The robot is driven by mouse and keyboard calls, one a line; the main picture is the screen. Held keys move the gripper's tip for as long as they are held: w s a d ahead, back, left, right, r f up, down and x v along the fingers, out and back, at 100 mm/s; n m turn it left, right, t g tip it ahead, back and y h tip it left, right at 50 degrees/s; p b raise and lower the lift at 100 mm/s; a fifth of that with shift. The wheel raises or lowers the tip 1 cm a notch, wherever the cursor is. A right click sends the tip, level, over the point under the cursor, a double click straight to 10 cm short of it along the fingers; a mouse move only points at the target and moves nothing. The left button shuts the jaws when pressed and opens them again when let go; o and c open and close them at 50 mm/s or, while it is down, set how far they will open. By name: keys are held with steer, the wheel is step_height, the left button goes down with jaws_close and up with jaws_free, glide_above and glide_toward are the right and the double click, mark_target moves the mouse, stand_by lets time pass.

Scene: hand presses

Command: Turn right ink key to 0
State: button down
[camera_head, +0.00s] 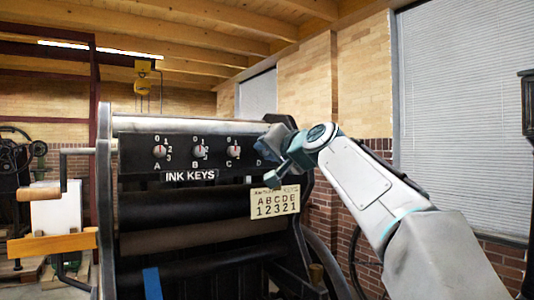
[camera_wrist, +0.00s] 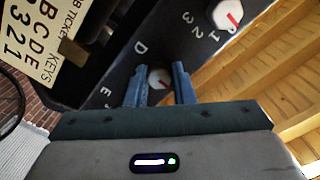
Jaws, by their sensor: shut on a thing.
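The black panel marked INK KEYS (camera_head: 190,175) is on the front of the press and carries round white knobs. Knobs A (camera_head: 159,151), B (camera_head: 199,151) and C (camera_head: 233,151) show clearly, each with a red mark and numerals. The panel's right end is hidden behind my gripper (camera_head: 270,150).
A job ticket (camera_head: 275,201) reading ABCDE 12321 hangs below the panel at the right. Dark rollers (camera_head: 190,205) lie under the panel. A crank with a wooden handle (camera_head: 40,194) sticks out at the left. A brick wall is at the right.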

steer(key=shift+f, duration=0.1)
steer(key=c, duration=1.2)
jaws_free()
steer(key=shift+c, duration=0.2)
steer(key=b+v, duration=0.3)
steer(key=v, duration=1.1)
steer(key=s+d+f+g+h+p, duration=0.2)
steer(key=s+f+g+p, duration=0.1)
steer(key=f+p, duration=0.3)
steer(key=s+d+f+g+h+p, duration=0.2)
steer(key=s+f+h+p, duration=0.1)
steer(key=f, duration=0.6)
steer(key=s+d+f+g+h+p, duration=0.2)
steer(key=s+f+g+p, duration=0.1)
steer(key=f+p, duration=0.3)
steer(key=s+d+f+n+g+h+p, duration=0.2)
steer(key=s+d+f+g+p, duration=0.2)
steer(key=s+f, duration=0.8)
steer(key=shift+s+d+h, duration=0.3)
steer(key=shift+s, duration=0.4)
